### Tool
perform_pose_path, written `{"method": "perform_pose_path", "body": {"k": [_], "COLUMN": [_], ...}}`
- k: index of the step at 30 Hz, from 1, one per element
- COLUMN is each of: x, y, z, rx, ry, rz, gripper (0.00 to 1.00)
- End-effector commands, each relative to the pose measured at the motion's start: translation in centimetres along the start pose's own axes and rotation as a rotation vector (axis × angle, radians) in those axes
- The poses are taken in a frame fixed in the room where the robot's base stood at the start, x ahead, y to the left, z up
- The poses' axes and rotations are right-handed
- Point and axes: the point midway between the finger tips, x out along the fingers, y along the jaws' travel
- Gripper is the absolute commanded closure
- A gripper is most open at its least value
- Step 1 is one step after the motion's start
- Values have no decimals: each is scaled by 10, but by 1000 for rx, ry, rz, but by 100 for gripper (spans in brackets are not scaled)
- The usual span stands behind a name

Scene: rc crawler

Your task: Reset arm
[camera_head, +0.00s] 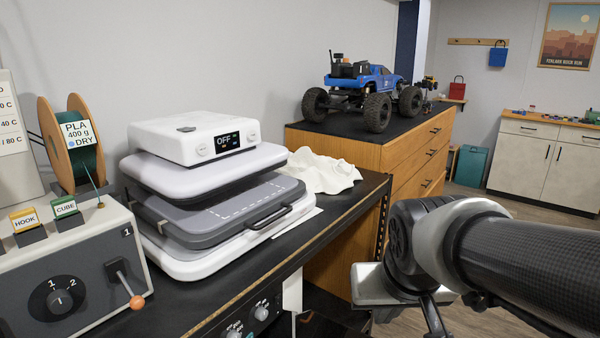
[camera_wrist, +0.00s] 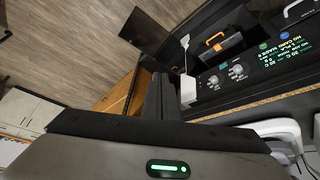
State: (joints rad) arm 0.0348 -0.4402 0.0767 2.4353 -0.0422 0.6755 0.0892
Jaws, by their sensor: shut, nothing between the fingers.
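My gripper (camera_wrist: 157,85) shows in the wrist view as dark fingers closed together above the wide grey-black gripper body with a green light. Nothing is held between the fingers. In the head view my dark arm (camera_head: 525,265) comes in from the lower right and bends down beside the front edge of the black-topped bench (camera_head: 338,222). The fingertips cannot be made out clearly there.
On the bench stand a white heat press (camera_head: 200,190), a filament spool (camera_head: 75,145), a control box (camera_head: 68,262) with an orange-tipped lever (camera_head: 128,290), and a white cloth (camera_head: 320,171). A blue crawler (camera_head: 360,90) stands on the wooden cabinet (camera_head: 405,160) behind. Open floor (camera_head: 500,208) lies at right.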

Motion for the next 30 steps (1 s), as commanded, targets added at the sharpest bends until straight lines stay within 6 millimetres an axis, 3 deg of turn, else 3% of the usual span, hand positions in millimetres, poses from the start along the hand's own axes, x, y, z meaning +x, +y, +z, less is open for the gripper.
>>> {"method": "perform_pose_path", "body": {"k": [3, 11, 12, 17, 23, 30], "x": [-28, -68, -85, -114, -163, -240], "y": [4, 8, 9, 10, 11, 14], "z": [17, 56, 44, 28, 3, -37], "rx": [-3, -11, -12, -11, -10, -10], "ry": [15, 26, 20, 18, 19, 19], "rz": [-8, -43, -41, -40, -40, -40], "gripper": [100, 100, 100, 100, 100, 100]}}
